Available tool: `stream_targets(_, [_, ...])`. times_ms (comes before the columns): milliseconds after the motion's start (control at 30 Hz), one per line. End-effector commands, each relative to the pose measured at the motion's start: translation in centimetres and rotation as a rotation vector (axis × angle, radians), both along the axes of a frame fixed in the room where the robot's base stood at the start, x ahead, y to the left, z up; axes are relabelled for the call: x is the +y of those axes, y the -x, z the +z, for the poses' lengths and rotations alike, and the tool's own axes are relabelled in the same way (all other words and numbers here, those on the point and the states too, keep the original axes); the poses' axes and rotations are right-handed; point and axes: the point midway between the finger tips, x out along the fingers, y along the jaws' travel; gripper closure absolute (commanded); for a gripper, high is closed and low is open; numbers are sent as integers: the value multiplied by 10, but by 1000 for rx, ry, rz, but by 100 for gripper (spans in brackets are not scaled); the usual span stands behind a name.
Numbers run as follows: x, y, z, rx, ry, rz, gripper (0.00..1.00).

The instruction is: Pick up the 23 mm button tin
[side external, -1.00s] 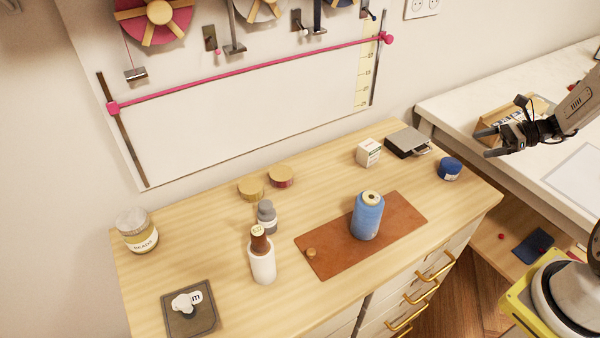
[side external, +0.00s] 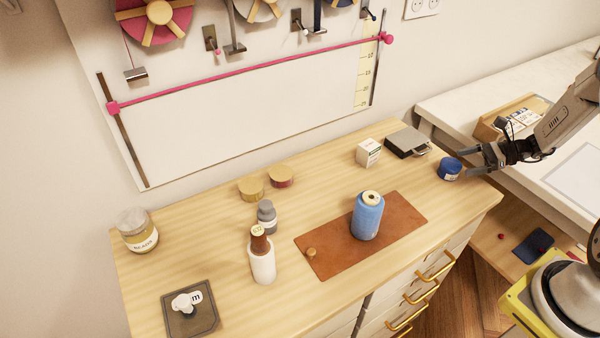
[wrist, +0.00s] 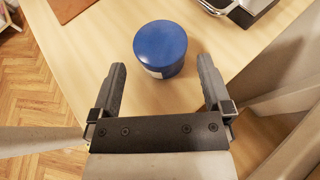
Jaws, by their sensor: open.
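A round blue tin (side external: 449,169) with a white label stands upright at the right end of the wooden worktop; its label text is too small to read. It also shows in the wrist view (wrist: 161,47), lid up, just beyond my fingertips and roughly centred between them. My gripper (side external: 468,161) is open and empty, at the right side of the tin in the side view. In the wrist view the two dark fingers (wrist: 163,72) are spread wider than the tin. I cannot tell whether a finger touches it.
A grey metal device (side external: 406,143) and a white box (side external: 368,153) stand left of the tin. A blue thread spool (side external: 367,216) stands on a brown leather mat (side external: 408,213). The worktop's right edge is close to the tin. Bare wood lies between the tin and the mat.

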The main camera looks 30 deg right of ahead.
Motion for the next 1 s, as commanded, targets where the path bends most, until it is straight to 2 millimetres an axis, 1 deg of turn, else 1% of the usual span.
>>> stream_targets(233, [6,-4,-3,1,-1,1,0])
stream_targets(500, [28,-20,-16,2,-2,2,0])
stream_targets(633, [35,-26,-20,2,0,1,0])
stream_targets(1000, [38,-28,-21,1,0,0,0])
